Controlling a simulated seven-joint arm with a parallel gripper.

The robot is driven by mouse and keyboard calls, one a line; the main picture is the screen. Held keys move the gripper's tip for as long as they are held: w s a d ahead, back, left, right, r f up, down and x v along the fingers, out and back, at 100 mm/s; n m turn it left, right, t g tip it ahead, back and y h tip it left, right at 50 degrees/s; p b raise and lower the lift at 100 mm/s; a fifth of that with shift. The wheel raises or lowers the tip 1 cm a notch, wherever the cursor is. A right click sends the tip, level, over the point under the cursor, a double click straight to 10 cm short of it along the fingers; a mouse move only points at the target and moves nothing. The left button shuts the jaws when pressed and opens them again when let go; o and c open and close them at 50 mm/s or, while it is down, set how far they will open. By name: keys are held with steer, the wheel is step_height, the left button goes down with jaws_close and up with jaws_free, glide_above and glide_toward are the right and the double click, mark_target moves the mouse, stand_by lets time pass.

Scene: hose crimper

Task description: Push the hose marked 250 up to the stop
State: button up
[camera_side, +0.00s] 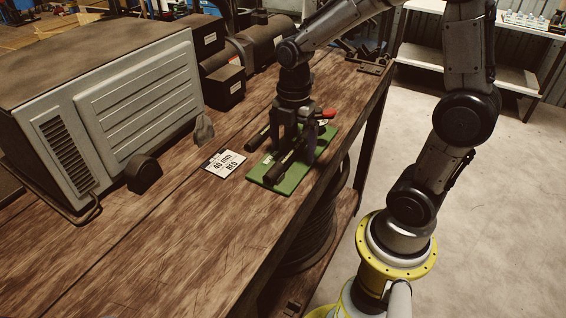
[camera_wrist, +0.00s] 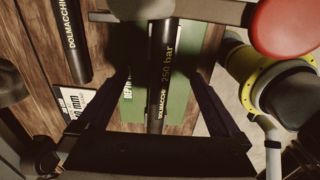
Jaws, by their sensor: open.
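The black hose marked "250 bar" (camera_wrist: 164,66) lies lengthwise over a green board (camera_wrist: 180,100) in the wrist view. In the side view the green board (camera_side: 271,178) lies on the bench under my gripper (camera_side: 294,150). In the wrist view my gripper (camera_wrist: 163,78) is open, with one finger on each side of the 250 hose. I cannot tell whether the fingers touch it. A second black hose (camera_wrist: 76,40) lies to the left; its pressure marking is not shown. The 250 hose's upper end passes by a grey metal part (camera_wrist: 190,10); I cannot make out the stop.
A red knob (camera_wrist: 286,24) is close on the right; it also shows in the side view (camera_side: 327,114). A white card reading "40 mm" (camera_side: 225,163) lies left of the board. A large grey vented box (camera_side: 110,105) stands at left. The front bench top is clear.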

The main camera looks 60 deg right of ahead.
steer(key=shift+r, duration=0.1)
steer(key=shift+r, duration=4.4)
steer(key=shift+a+r, duration=0.1)
steer(key=shift+r, duration=0.05)
steer(key=s+a+m+t, duration=0.2)
steer(key=s+m, duration=0.3)
steer(key=m, duration=0.4)
steer(key=s+a+r+m+t, duration=0.1)
steer(key=s+a+m+t, duration=0.1)
steer(key=s+m, duration=0.4)
steer(key=m+t, duration=0.1)
steer(key=m, duration=0.1)
steer(key=shift+s+a+m+t, duration=0.25)
steer(key=shift+a+m+t, duration=0.05)
steer(key=shift+a+m, duration=0.1)
